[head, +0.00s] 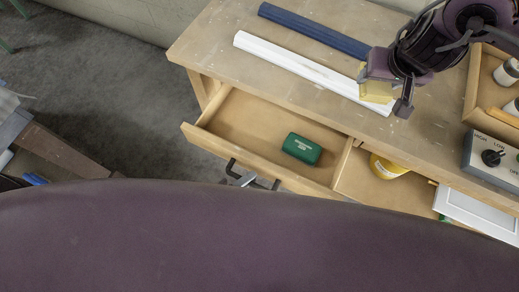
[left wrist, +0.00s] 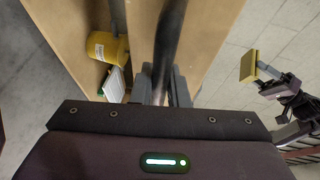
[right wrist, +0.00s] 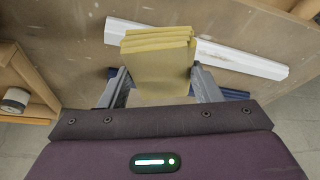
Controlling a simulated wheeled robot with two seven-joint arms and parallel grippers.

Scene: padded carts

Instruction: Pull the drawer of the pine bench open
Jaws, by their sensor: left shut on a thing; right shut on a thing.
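The pine bench (head: 215,52) stands with its drawer (head: 225,157) pulled out, so the inside shows. A green case (head: 302,149) lies in the drawer. The drawer's dark bar handle (head: 264,183) is on its front; it crosses the left wrist view (left wrist: 169,45) between my fingers. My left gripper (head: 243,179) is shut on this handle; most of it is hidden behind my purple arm. My right gripper (head: 384,92) is shut on a folded yellow cloth or sponge (right wrist: 158,65), held over the bench top.
A blue bar (head: 310,30) and a white bar (head: 300,68) lie on the bench top. A wooden tray (head: 473,85) and a grey knob box (head: 490,160) are at the right. A yellow tub (head: 387,167) sits in the bay beside the drawer.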

